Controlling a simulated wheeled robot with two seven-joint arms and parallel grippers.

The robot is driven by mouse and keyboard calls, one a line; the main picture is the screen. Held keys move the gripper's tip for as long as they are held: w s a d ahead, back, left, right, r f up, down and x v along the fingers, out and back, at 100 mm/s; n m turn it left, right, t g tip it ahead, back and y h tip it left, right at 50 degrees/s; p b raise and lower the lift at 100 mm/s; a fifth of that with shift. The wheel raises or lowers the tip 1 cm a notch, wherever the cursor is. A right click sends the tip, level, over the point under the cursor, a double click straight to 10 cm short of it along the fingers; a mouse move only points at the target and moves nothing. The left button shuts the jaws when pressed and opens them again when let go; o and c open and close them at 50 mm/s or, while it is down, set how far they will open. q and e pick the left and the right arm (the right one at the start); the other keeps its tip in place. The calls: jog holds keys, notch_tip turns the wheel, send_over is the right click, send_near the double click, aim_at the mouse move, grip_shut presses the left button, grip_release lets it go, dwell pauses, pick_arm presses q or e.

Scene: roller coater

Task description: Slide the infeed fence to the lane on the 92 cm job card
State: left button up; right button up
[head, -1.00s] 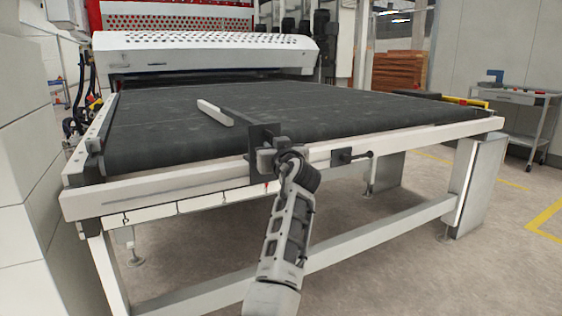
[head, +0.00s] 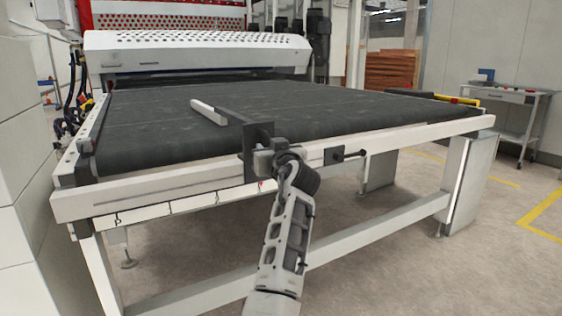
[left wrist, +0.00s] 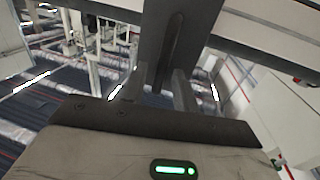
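The infeed fence is a pale bar (head: 209,112) lying on the dark belt, with a dark upright bracket (head: 257,137) at the front rail. My left gripper (head: 268,158) is at the bracket, in front of the rail. In the left wrist view its fingers (left wrist: 158,92) stand either side of the fence's dark slotted bracket (left wrist: 172,40) and look closed on it; the contact itself is partly hidden. Small white marked labels (head: 133,214) run below the rail, too small to read. I cannot make out a job card. My right gripper is out of view.
The white front rail (head: 150,191) spans the conveyor. A dark block with a knob (head: 340,155) sits on it right of the gripper. A white perforated hood (head: 200,52) stands behind the belt (head: 330,110). A grey cart (head: 510,100) stands right; floor there is clear.

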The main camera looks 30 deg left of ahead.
pick_arm(q)
jog(key=v, duration=1.4)
jog(key=shift+w, duration=0.1)
